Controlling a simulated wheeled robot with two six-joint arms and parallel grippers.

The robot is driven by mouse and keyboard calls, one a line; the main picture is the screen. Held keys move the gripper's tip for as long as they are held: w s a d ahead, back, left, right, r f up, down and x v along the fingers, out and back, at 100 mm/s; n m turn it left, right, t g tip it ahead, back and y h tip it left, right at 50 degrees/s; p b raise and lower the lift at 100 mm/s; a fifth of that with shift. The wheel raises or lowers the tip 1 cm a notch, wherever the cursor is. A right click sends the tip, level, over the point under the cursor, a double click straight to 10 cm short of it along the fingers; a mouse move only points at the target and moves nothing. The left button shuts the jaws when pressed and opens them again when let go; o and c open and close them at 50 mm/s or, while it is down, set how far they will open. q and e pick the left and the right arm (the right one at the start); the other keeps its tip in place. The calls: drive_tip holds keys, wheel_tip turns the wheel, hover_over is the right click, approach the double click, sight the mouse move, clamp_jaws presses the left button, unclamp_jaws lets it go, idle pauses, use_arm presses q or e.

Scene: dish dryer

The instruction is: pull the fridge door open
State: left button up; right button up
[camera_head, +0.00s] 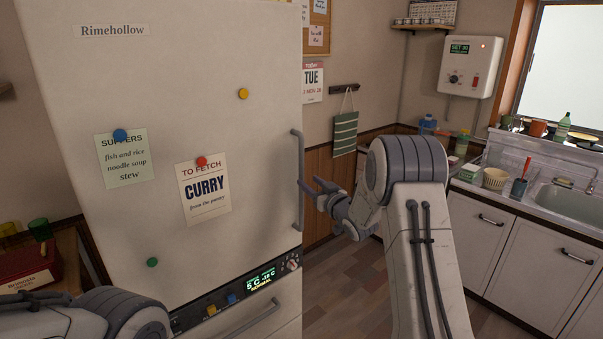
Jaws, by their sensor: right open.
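The fridge (230,60) is tall and off-white, and its upper door is shut, with notes and magnets on it. Its door handle (298,150) is a grey vertical bar along the door's right edge. My right gripper (310,186) is open at the lower half of the handle, just to its right in the picture. I cannot tell whether the fingers touch the bar or are around it. Of my left arm only a link shows at the bottom left; its gripper is out of view.
A lower door or drawer with its own handle (250,319) is below the display panel (240,294). A sink counter (520,200) with several items stands at the right. A side table with a red box (30,268) is at the left. Wooden floor (338,275) shows beside the fridge.

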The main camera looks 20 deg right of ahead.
sight(303, 176)
drive_tip(key=w, duration=0.2)
drive_tip(key=w+p, duration=0.1)
drive_tip(key=w, duration=0.1)
drive_tip(key=w+a, duration=0.1)
drive_tip(key=w, duration=0.1)
drive_tip(key=shift+p, duration=0.3)
clamp_jaws()
idle(1.1)
